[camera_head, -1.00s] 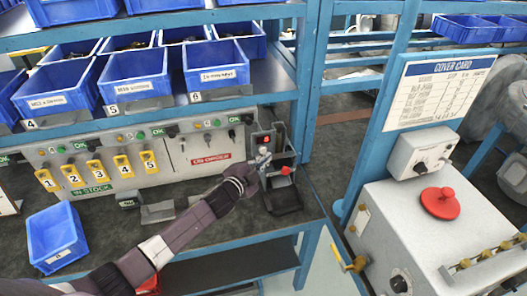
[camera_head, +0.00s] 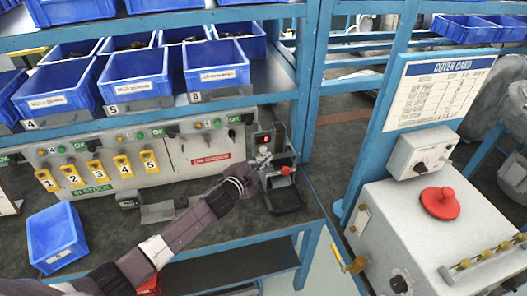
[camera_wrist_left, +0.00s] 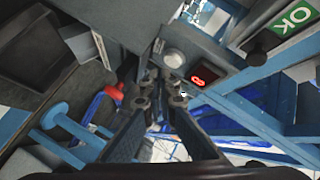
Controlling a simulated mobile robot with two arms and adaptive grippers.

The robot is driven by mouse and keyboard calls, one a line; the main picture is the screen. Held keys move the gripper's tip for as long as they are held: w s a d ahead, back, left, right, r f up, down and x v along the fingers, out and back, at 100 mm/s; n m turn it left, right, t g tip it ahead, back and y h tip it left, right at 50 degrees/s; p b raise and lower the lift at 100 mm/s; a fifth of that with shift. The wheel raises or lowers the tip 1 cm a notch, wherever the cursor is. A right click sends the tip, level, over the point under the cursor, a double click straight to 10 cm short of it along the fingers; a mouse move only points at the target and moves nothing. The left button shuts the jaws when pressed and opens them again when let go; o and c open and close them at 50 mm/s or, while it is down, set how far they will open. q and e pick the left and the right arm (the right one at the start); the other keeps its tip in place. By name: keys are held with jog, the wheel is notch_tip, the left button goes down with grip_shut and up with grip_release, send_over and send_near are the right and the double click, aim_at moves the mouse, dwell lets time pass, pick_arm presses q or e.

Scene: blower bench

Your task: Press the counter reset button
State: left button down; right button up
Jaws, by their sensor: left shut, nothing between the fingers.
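The counter is a small dark box with a red lit display (camera_head: 265,139) at the right end of the bench. In the left wrist view, the display (camera_wrist_left: 204,75) sits beside a pale round button (camera_wrist_left: 174,57) on the same box. My left gripper (camera_head: 264,156) is just in front of the counter, below its display, and hides part of the box in the head view. In the left wrist view, its fingertips (camera_wrist_left: 160,95) are together and empty, close to the button. I cannot tell whether they touch it. My right gripper is not in view.
A dark stand with a red knob (camera_head: 286,170) is right beside my left gripper. A panel with yellow numbered tags (camera_head: 96,169) lies to the left. Blue bins (camera_head: 136,77) fill the shelf above. A grey machine with a red button (camera_head: 440,203) stands at right.

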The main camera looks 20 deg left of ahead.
pick_arm(q)
jog(key=shift+w+a, duration=0.2)
jog(key=shift+w, duration=0.1)
jog(key=shift+w+a, duration=0.25)
jog(key=shift+w, duration=0.05)
dwell(0.9)
jog(key=shift+s+d, duration=0.45)
jog(key=shift+s, duration=0.2)
jog(key=shift+p, duration=0.3)
jog(key=shift+s+d+p, duration=0.3)
jog(key=shift+s+d, duration=0.4)
jog(key=shift+s, duration=0.35)
jog(key=shift+s+d+p, duration=0.3)
jog(key=shift+s+d, duration=0.4)
jog(key=shift+s, duration=0.35)
